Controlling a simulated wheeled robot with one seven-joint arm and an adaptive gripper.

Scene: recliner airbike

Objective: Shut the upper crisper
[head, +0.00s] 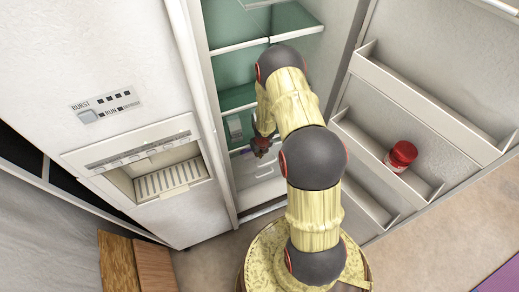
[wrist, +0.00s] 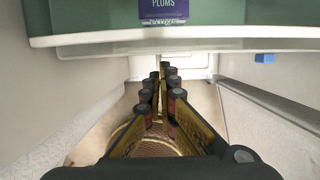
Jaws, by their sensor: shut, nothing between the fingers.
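The open fridge compartment shows in the head view, with pale drawer fronts (head: 259,170) low inside it. I take these for the crispers; my arm partly covers them, and I cannot tell how far the upper one stands out. My gripper (head: 262,146) is inside the compartment, just above these fronts. In the wrist view my gripper (wrist: 166,72) is shut and empty, its fingers pointing inward below a white shelf edge (wrist: 90,38). I cannot tell whether it touches a crisper.
A box labelled PLUMS (wrist: 163,9) sits on the shelf above the fingers. A small blue object (wrist: 265,58) is at the right. The open fridge door (head: 425,85) at right has bins, one holding a red-lidded jar (head: 401,156). The dispenser door (head: 140,140) stands at left.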

